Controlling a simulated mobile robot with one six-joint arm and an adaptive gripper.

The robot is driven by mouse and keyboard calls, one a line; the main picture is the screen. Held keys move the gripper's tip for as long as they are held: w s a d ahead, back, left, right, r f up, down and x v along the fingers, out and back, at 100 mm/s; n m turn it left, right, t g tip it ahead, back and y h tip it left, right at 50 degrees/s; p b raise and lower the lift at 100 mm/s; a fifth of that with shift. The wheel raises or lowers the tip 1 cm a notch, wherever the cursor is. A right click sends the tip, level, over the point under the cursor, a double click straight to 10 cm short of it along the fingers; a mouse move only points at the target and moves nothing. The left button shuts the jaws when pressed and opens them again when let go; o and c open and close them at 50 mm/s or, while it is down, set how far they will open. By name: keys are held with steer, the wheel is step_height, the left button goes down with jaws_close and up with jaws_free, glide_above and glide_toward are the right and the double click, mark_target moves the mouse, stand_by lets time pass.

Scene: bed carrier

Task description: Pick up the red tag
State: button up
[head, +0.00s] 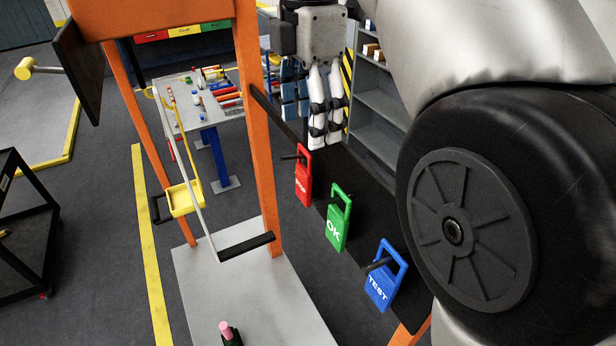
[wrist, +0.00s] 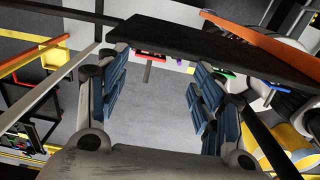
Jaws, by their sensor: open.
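The red tag (head: 303,180), marked STOP, hangs on a dark peg on the black board in the head view. It is the upper left of three padlock-shaped tags. My gripper (head: 308,125) is above it in that picture, fingers pointing down, apart from the tag. How far apart in depth I cannot tell. In the wrist view my gripper (wrist: 157,85) is open, its blue-padded fingers wide apart with nothing held.
The green OK tag (head: 337,232) and blue TEST tag (head: 382,285) hang lower right on the same board (head: 372,185). An orange post (head: 258,150) stands just left of the red tag. A yellow tray (head: 186,198) is farther left. A tool table (head: 180,100) stands behind.

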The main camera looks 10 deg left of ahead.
mark_target(302, 170)
steer(key=f, duration=0.4)
steer(key=a+f, duration=0.1)
steer(key=f, duration=0.2)
steer(key=shift+s+b, duration=0.2)
steer(key=shift+b, duration=0.1)
steer(key=shift+w+a+f, duration=0.2)
steer(key=shift+a+f, duration=0.1)
steer(key=shift+f, duration=0.25)
steer(key=shift+w+a+f, duration=0.2)
steer(key=shift+a+f, duration=0.1)
steer(key=shift+f, duration=0.25)
steer(key=f, duration=0.4)
steer(key=shift+s+d+f+p, duration=0.1)
steer(key=shift+d+p, duration=0.25)
steer(key=shift+f, duration=0.3)
steer(key=shift+o, duration=1.4)
steer(key=shift+r, duration=0.1)
steer(key=c, duration=0.5)
